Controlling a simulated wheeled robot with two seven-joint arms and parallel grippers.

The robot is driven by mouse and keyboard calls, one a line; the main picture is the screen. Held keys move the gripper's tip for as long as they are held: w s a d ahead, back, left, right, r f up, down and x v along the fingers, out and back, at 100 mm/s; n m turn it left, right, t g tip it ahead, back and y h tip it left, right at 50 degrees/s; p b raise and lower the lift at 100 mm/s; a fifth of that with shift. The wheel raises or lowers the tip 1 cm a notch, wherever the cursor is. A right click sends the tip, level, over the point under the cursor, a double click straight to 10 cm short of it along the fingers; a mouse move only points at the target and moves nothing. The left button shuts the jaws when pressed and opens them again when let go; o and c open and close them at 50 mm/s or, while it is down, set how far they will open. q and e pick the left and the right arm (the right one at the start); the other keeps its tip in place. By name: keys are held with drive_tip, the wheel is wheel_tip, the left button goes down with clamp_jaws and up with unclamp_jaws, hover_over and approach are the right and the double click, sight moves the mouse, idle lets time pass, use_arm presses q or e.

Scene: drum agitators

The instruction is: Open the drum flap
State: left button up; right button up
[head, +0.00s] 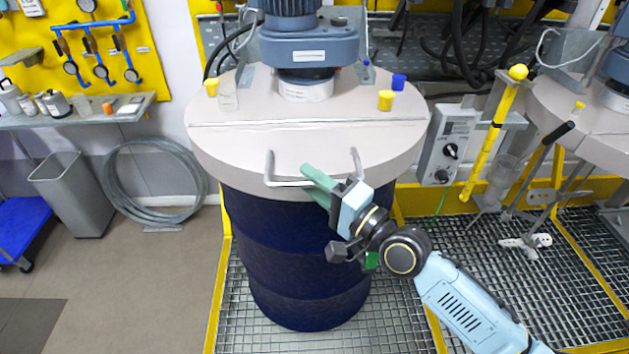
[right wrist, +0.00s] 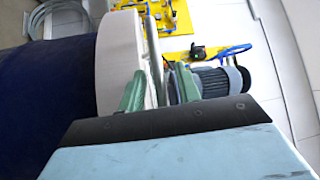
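The blue drum (head: 290,250) stands upright under a round, pale lid. The drum flap (head: 235,150) is the front part of that lid, in front of a straight seam, and lies flat and closed. A metal bar handle (head: 280,183) sticks out at its front edge; it also shows in the right wrist view (right wrist: 152,40). My right gripper (head: 309,181) is at the handle, with its green fingers apart on either side of the bar. In the right wrist view the gripper (right wrist: 158,88) shows a gap between its fingers; contact is unclear. My left gripper is out of view.
A motor (head: 310,45) stands on the lid's rear part, with yellow and blue caps around it. A control box (head: 447,145) and a yellow pole (head: 493,135) are to the right. A grey bin (head: 75,195) and open floor lie left.

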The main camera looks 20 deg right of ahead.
clamp_jaws()
idle(0.3)
